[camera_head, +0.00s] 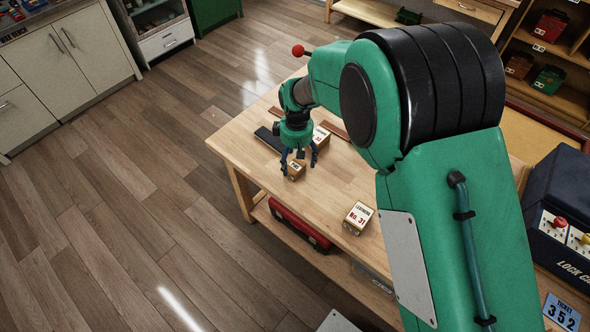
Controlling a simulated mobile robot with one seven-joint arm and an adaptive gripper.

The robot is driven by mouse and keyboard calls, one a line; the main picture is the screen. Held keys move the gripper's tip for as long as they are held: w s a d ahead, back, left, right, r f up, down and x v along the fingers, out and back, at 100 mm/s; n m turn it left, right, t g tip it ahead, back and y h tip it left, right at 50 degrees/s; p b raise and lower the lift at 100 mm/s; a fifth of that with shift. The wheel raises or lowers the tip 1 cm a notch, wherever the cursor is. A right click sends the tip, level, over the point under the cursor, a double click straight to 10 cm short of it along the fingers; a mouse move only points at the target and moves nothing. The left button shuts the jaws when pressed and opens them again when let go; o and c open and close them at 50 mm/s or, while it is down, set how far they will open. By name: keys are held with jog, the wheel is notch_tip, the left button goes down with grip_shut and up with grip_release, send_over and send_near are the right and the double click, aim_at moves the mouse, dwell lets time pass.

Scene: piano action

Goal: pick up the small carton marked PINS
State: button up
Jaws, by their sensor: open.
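A small brown carton (295,172) with a pale label stands on the wooden table near its left edge. The label seems to read PINS, but the print is tiny. My gripper (299,163) points down directly over this carton. Its dark fingers are open and spread to either side of the carton's top. I cannot tell whether they touch it.
Another labelled carton (321,137) stands just behind my gripper. A carton marked No. 31 (358,217) stands nearer on the table (345,178). A dark flat strip (268,139) lies to the left. A red case (299,225) sits on the lower shelf.

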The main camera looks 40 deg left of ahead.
aim_at(296, 167)
jog(key=shift+f+b, duration=0.7)
jog(key=shift+f, duration=1.7)
jog(key=c, duration=1.5)
